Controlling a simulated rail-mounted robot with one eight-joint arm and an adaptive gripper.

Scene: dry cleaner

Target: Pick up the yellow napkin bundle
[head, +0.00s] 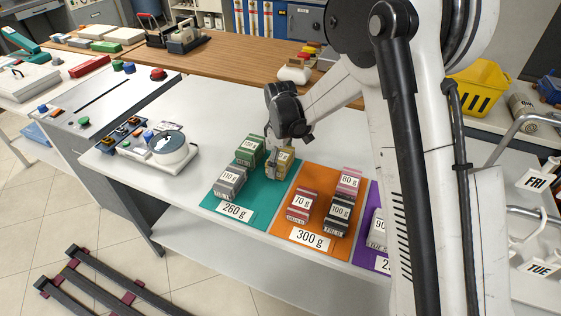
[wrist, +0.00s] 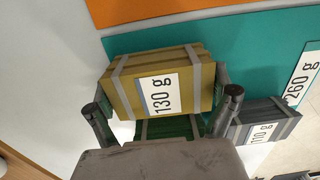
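In the head view the yellow bundle (head: 286,163) is at the back right part of the teal mat (head: 211,213), partly hidden by a finger. My gripper (head: 280,163) points down over it. In the wrist view the fingers of my gripper (wrist: 163,112) stand wide apart, one on each side of the bundle, close to its ends. The gripper looks open; any contact is hard to make out.
On the teal mat, a green bundle (head: 250,150) stands close left of the yellow one and a grey 110 g bundle (head: 230,181) in front. An orange mat (head: 283,226) with several bundles lies right. A round scale (head: 167,144) stands left. The white counter behind is clear.

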